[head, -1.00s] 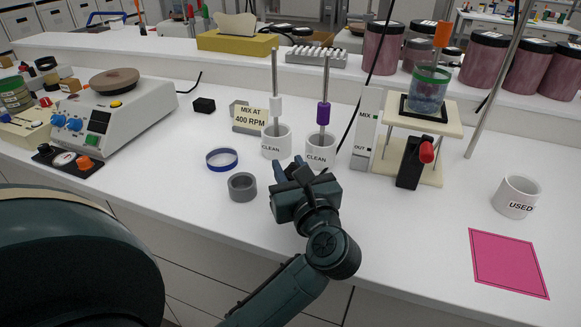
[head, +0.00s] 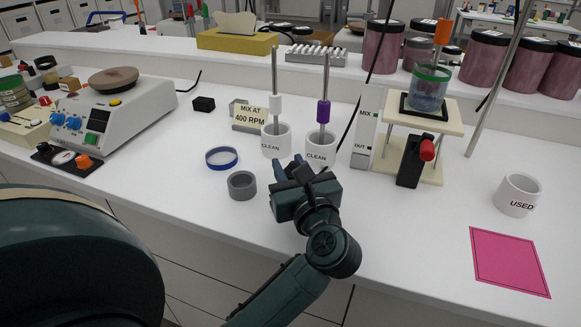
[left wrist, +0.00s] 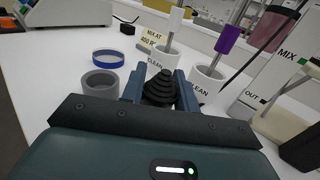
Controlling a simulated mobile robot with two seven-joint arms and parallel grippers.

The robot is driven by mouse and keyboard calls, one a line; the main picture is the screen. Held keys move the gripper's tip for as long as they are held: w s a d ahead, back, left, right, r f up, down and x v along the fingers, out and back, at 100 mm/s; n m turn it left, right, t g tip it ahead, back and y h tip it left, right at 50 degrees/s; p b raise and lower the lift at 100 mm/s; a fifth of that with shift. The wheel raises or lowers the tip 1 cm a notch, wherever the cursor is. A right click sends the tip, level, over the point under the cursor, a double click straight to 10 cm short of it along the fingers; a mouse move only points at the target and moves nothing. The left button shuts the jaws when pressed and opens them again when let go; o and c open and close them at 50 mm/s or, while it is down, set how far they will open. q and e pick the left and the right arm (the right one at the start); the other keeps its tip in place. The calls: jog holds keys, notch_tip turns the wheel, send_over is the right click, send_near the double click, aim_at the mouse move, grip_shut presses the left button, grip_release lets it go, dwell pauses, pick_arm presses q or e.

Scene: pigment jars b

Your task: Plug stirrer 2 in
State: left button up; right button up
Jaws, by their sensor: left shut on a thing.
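My left gripper (head: 298,171) is at the bench's front, in front of the two white cups. In the left wrist view its fingers (left wrist: 155,80) are shut on a black ribbed, tapering piece (left wrist: 159,90). I cannot tell whether this piece is a plug. Two metal rods stand in the cups marked CLEAN, one with a white collar (head: 276,107) and one with a purple collar (head: 323,113). I see no label naming stirrer 2. A white hotplate device (head: 130,112) with blue knobs stands at the left. My right gripper is out of view.
A blue ring (head: 222,158) and a grey ring (head: 242,186) lie left of my gripper. A small black block (head: 204,104) lies behind them. A lift stand (head: 434,115) bears a beaker (head: 428,92). A USED cup (head: 517,195) and a pink mat (head: 508,262) are at the right.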

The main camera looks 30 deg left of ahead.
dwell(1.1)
pick_arm(q)
jog(key=shift+f+b, duration=0.15)
jog(key=shift+b, duration=0.25)
jog(key=shift+f+b, duration=0.3)
jog(key=shift+f, duration=0.05)
jog(key=shift+f+b, duration=0.8)
jog(key=o, duration=1.1)
jog(key=shift+c, duration=0.2)
